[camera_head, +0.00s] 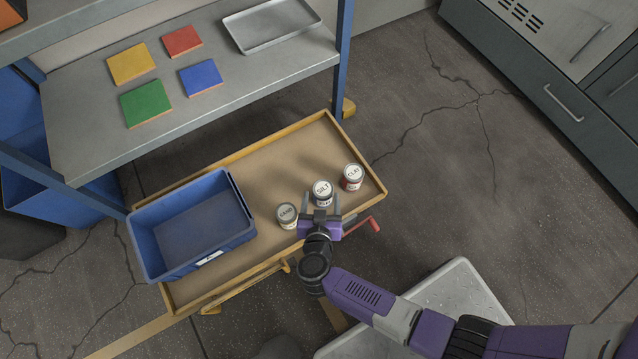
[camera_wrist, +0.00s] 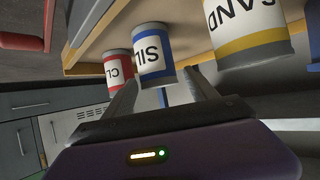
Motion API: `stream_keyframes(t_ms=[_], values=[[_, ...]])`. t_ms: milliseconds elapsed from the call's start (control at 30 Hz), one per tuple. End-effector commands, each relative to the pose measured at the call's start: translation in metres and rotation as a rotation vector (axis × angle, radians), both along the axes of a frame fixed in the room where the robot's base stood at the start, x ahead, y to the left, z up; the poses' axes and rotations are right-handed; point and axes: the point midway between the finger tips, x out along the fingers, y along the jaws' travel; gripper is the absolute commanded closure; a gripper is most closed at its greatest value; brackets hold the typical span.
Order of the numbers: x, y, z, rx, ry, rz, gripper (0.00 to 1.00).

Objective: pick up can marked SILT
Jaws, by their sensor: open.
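The can marked SILT (camera_head: 322,188) stands upright on the wooden tray table, with a white label and a dark blue band. It also shows in the wrist view (camera_wrist: 153,50), between and beyond my fingers. My gripper (camera_head: 321,204) is open and empty, with its fingers pointing at the SILT can from its near side. I cannot tell whether a finger touches it. The can marked SAND (camera_head: 287,217), with a yellow band, stands to the left. A red-banded can (camera_head: 352,177) stands to the right; its label begins with CL in the wrist view (camera_wrist: 117,69).
A blue bin (camera_head: 197,222) fills the table's left part. The wooden table (camera_head: 262,155) has a raised rim and is clear behind the cans. A grey shelf (camera_head: 215,112) above holds coloured squares and a metal tray (camera_head: 272,26). Grey cabinets (camera_head: 560,95) stand at the right.

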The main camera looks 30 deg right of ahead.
Motion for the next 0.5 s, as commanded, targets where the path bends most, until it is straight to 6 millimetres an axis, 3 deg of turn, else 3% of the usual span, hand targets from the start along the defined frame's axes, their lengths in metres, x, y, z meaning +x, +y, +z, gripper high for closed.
stream_keyframes(t_ms=[500], values=[[0.034,-0.027,-0.033,0.002,-0.004,-0.002,0.33]])
